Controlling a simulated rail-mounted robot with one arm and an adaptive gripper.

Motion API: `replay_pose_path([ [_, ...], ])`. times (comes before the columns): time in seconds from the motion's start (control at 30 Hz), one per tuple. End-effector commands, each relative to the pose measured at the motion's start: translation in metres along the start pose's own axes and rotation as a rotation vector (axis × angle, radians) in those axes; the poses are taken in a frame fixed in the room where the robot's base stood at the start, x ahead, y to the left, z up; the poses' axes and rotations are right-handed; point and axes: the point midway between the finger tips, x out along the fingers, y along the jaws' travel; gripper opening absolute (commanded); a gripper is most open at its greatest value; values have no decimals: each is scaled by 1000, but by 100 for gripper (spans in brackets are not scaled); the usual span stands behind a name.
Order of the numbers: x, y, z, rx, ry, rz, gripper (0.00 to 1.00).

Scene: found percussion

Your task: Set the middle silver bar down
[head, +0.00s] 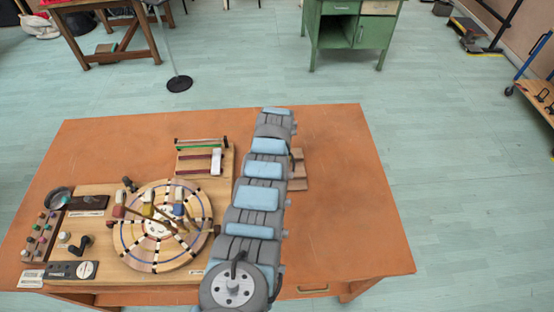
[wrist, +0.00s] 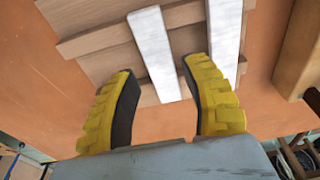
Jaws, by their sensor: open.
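In the wrist view my gripper (wrist: 160,68) is open, its two yellow, dark-padded fingers spread wide. One silver bar (wrist: 153,50) lies across wooden slats (wrist: 105,42), and its near end shows between the fingers. No finger appears to touch it. A second silver bar (wrist: 225,35) lies on the slats to the right, partly behind the right finger. These two bars are all I see, so I cannot be sure which is the middle one. In the head view my arm hides the gripper and the bars; part of the wooden slats (head: 297,172) shows right of the arm.
The orange table (head: 345,200) is clear on its right side. Left of my arm are a spoked wooden wheel (head: 128,240) on a board, a rack with coloured bars (head: 188,162) and small knobs (head: 38,238). A wooden block (wrist: 300,50) stands right in the wrist view.

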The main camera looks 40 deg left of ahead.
Motion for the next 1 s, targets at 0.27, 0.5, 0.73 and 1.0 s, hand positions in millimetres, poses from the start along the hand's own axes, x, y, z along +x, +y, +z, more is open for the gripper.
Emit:
replay_pose_path([
  [0.27,-20,0,-1,0,3,1,47],
  [0.5,-39,0,-1,0,7,2,47],
  [0.73,-62,0,-2,-1,7,2,47],
  [1.0,-89,0,-1,0,3,1,47],
])
